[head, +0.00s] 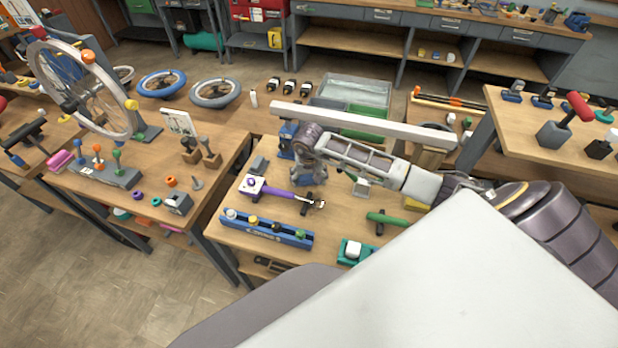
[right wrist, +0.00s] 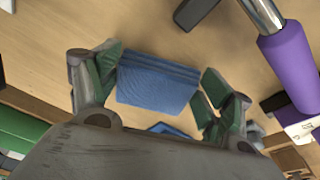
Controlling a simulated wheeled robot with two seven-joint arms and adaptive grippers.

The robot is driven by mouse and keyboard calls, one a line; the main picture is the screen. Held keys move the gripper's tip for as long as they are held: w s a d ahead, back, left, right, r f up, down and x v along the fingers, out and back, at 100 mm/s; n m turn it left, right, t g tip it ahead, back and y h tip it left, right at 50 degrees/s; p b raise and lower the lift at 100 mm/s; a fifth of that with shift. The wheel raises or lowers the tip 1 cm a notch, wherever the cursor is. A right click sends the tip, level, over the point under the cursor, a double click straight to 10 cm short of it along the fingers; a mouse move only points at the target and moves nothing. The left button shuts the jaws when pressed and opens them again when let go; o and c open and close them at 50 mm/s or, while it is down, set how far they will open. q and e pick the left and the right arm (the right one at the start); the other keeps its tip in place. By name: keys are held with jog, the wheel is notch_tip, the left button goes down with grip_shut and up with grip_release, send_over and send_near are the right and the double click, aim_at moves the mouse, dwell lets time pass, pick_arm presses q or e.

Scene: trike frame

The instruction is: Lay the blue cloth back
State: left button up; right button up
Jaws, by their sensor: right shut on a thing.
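The blue cloth (right wrist: 157,82) is a folded, ribbed block between the two green-padded fingers of my right gripper (right wrist: 160,76) in the right wrist view. The gripper is shut on it. In the head view my right gripper (head: 305,165) is low over the back left of the middle bench, and the cloth is mostly hidden by it. A second bit of blue (right wrist: 170,130) shows beneath the cloth at the palm; I cannot tell what it belongs to. My left gripper is not in view.
On the middle bench (head: 225,205), a purple-handled tool (head: 278,191) lies close in front of the gripper. A blue rack (head: 266,229) stands at the front edge, with a green-handled tool (head: 388,219) to the right. A pale beam (head: 365,125) runs behind my forearm.

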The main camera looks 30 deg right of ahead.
jog(key=shift+f, duration=0.1)
jog(key=o, duration=1.3)
jog(key=shift+r, duration=0.75)
notch_tip(320, 180, up, 11)
jog(key=s+a+b, duration=0.1)
jog(key=s, duration=0.1)
jog(key=shift+a+f, duration=0.15)
jog(key=shift+f, duration=0.05)
